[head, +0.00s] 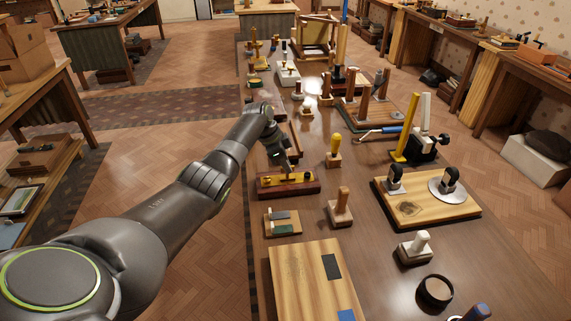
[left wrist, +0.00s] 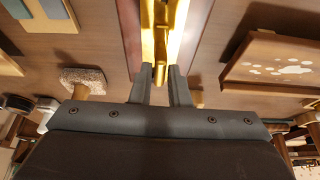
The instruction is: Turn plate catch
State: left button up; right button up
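The plate catch is a yellow brass plate with a raised brass lever on a dark red wooden base (head: 289,191), near the left edge of the long table. It also shows in the left wrist view as a bright brass strip (left wrist: 177,30) running away from me. My left gripper (head: 288,172) is down at the plate. In the left wrist view its two fingers (left wrist: 160,72) are close together, one on each side of the narrow brass lever, and appear to touch it at the tips. My fingers partly hide the lever in the head view. My right gripper is not in view.
A small board with coloured strips (head: 283,223) and a larger wooden board (head: 309,282) lie nearer. A wooden peg block (head: 340,208) and a yellow-topped handle (head: 335,148) stand close on the right. A wide board with two clamps (head: 427,199) lies farther right.

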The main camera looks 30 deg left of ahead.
pick_arm(q)
jog(key=o, duration=0.3)
jog(key=b+v, duration=0.1)
jog(key=v, duration=1.6)
jog(key=shift+r+b, duration=0.2)
jog(key=shift+b, duration=0.1)
jog(key=shift+a, duration=0.1)
